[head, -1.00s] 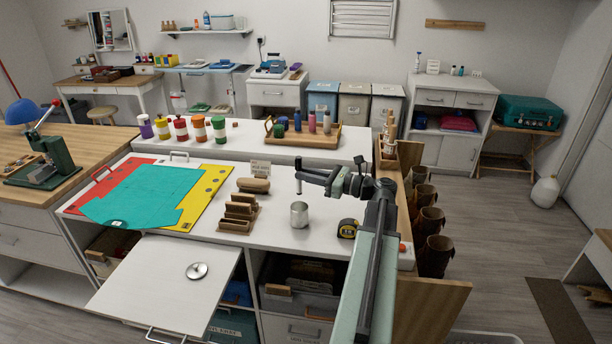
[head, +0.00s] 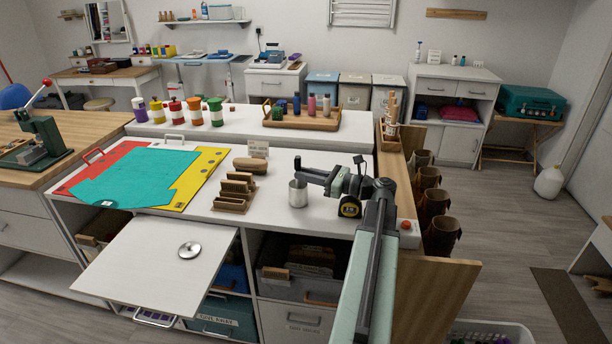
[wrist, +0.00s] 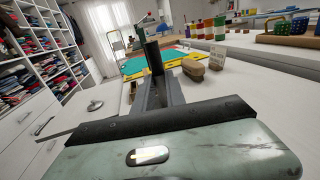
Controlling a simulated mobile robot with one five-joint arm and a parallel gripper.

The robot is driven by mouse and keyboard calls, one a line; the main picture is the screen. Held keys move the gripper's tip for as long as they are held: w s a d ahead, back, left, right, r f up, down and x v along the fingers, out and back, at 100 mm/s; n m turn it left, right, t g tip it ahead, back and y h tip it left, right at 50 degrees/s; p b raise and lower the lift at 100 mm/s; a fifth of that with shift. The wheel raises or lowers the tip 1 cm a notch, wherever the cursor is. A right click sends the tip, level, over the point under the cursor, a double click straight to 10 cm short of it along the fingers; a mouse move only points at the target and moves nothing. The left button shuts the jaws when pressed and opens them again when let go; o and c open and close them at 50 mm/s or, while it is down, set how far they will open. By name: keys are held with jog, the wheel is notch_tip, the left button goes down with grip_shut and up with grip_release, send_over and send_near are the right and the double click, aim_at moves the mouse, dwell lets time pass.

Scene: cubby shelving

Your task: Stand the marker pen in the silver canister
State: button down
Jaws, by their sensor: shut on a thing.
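The silver canister (head: 298,196) stands upright on the white worktop, near its front edge. My gripper (head: 301,175) is directly above the canister's mouth in the head view, close to its rim. It is shut on the marker pen (head: 297,163), a short dark upright stick at the fingertips. In the wrist view the pen (wrist: 153,57) shows as a black upright cylinder held at the fingertips. Its lower end is hidden, so I cannot tell whether it is inside the canister. The canister is not visible in the wrist view.
A yellow-black tape measure (head: 350,206) sits close right of the canister, under my arm. A brown wooden rack (head: 235,191) stands to the left. A silver disc (head: 190,250) lies on the pulled-out board (head: 150,275).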

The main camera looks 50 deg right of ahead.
jog(key=shift+f, duration=0.15)
jog(key=c, duration=1.3)
grip_release()
jog(key=v, duration=0.7)
jog(key=shift+s, duration=0.4)
jog(key=shift+d, duration=0.1)
